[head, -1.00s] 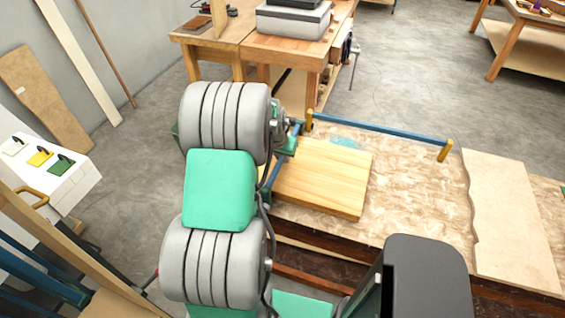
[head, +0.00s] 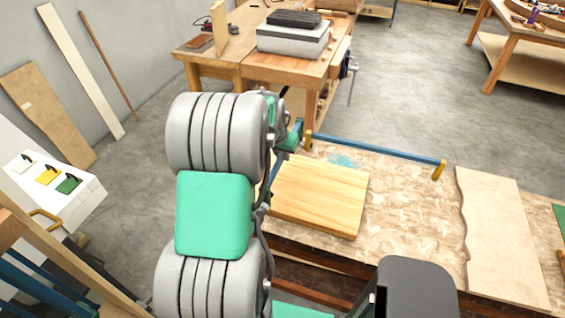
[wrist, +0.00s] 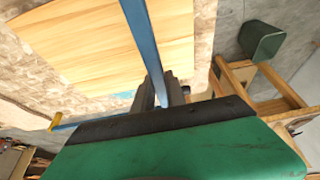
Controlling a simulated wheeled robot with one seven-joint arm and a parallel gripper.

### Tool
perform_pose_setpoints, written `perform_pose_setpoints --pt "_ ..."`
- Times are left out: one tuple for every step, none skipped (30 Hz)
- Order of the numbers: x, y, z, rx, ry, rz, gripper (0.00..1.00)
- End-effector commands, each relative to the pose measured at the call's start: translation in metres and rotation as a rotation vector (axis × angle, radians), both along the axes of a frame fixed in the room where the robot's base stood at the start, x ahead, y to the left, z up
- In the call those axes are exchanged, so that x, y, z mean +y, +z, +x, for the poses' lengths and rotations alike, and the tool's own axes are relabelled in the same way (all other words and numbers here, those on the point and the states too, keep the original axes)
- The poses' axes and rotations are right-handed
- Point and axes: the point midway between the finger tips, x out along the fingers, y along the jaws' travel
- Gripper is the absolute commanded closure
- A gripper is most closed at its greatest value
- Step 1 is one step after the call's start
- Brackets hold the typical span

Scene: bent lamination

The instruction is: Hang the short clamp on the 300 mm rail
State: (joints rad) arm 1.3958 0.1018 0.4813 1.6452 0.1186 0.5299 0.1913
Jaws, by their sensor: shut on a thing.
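A blue clamp bar (wrist: 145,40) runs between the fingers of my gripper (wrist: 163,92) in the wrist view. My gripper is shut on this bar. In the head view my arm hides most of the gripper and the held clamp; a short blue piece (head: 297,127) shows beside the arm. Several blue bars (head: 30,278) show in a wooden rack at the lower left, partly cut off. I cannot tell which part, if any, is the 300 mm rail.
A second blue clamp (head: 375,148) with yellow ends lies across the far edge of the bench (head: 405,215). A light wood panel (head: 320,195) lies beside it. A white block (head: 85,200) with coloured tags stands left. Open floor (head: 400,80) lies beyond the bench.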

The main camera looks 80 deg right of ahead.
Motion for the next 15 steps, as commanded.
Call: perform_pose_setpoints --pt "-0.002 0.02 0.0 -0.001 0.001 -0.007 1.0" --pt "-0.002 0.028 0.0 -0.001 0.001 -0.008 1.0" --pt "-0.002 0.036 0.0 -0.001 0.001 -0.008 1.0" --pt "-0.002 0.042 0.0 -0.001 0.001 -0.007 1.0" --pt "-0.002 0.048 0.0 -0.001 0.001 -0.007 1.0" --pt "-0.001 0.055 0.0 0.0 0.0 -0.005 1.0" --pt "-0.001 0.059 0.0 0.0 0.0 -0.006 1.0" --pt "-0.001 0.063 0.0 0.0 0.0 -0.005 1.0" --pt "-0.001 0.068 0.0 0.0 0.0 -0.005 1.0" --pt "-0.001 0.073 0.0 0.0 0.0 -0.005 1.0" --pt "-0.001 0.077 0.0 -0.001 -0.001 -0.005 1.0" --pt "-0.001 0.084 0.0 -0.001 -0.001 -0.006 1.0" --pt "-0.001 0.088 0.0 -0.001 -0.001 -0.006 1.0" --pt "-0.001 0.093 0.0 -0.001 -0.001 -0.006 1.0" --pt "-0.001 0.098 0.0 -0.001 -0.001 -0.006 1.0"
